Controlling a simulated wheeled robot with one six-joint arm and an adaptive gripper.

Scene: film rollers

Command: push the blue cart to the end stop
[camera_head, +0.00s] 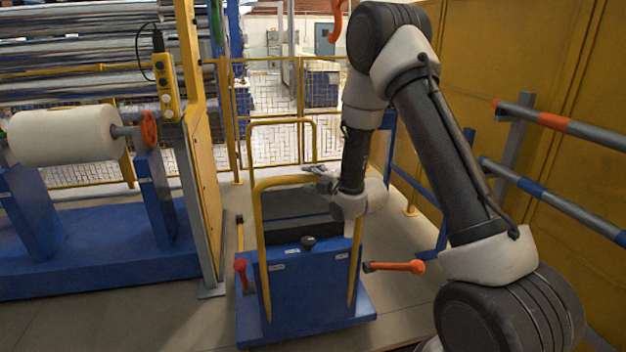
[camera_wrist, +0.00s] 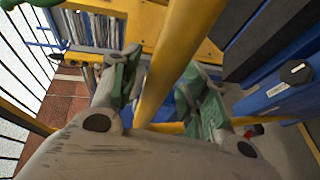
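The blue cart (camera_head: 308,285) stands on the floor at the centre of the head view, with a yellow tube handle (camera_head: 262,225) on its near side. My gripper (camera_head: 318,175) is at the top bar of this handle. In the wrist view a yellow bar (camera_wrist: 180,60) runs between the two fingers of my gripper (camera_wrist: 165,75), close to both. Whether the fingers press on it cannot be told. A dark knob (camera_head: 308,243) sits on the cart's near face; it seems to show in the wrist view too (camera_wrist: 296,72). I cannot make out the end stop.
A white roll (camera_head: 65,135) on a blue stand is at the left. A yellow mesh fence (camera_head: 275,90) stands behind the cart. Blue- and orange-banded bars (camera_head: 560,205) stick out from the yellow wall at the right. Red (camera_head: 241,268) and orange (camera_head: 400,267) handles are beside the cart.

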